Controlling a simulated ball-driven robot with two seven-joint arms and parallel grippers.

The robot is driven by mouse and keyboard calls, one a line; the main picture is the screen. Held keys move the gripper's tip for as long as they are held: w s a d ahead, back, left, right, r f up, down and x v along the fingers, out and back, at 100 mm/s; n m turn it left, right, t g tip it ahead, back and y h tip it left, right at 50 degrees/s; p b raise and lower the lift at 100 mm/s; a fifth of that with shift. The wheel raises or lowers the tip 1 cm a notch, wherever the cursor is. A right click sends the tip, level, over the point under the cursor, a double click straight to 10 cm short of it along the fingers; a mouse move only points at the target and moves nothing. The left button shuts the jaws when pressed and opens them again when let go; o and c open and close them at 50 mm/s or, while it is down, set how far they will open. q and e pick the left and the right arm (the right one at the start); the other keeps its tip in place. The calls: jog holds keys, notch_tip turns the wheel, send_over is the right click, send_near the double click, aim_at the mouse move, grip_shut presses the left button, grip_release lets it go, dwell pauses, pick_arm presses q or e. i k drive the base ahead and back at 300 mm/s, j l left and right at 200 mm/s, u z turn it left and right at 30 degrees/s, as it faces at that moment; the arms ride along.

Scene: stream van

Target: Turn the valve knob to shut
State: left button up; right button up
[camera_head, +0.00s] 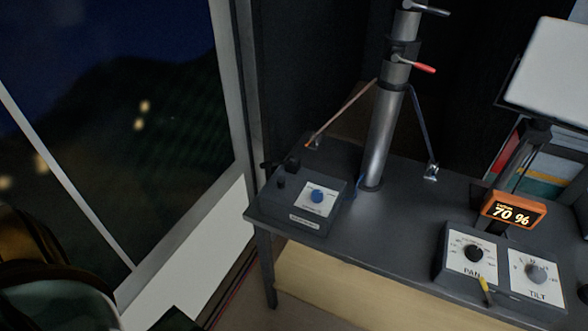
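A blue round knob (317,196) sits on a white dial plate on top of a dark control box (300,222) at the left end of the dark bench. The box also has small black knobs or fittings at its back left. The dial's print is too small to read, so I cannot tell the knob's setting. Nothing touches the knob. Neither of my grippers is in view.
A metal mast (380,135) with a red-handled lever (424,68) rises behind the box, braced by thin stays. PAN (473,254) and TILT (537,273) knobs and an orange "70 %" display (513,213) stand right. The bench (385,235) is clear between.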

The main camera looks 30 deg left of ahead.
aim_at(317, 196)
jog(key=u, duration=0.95)
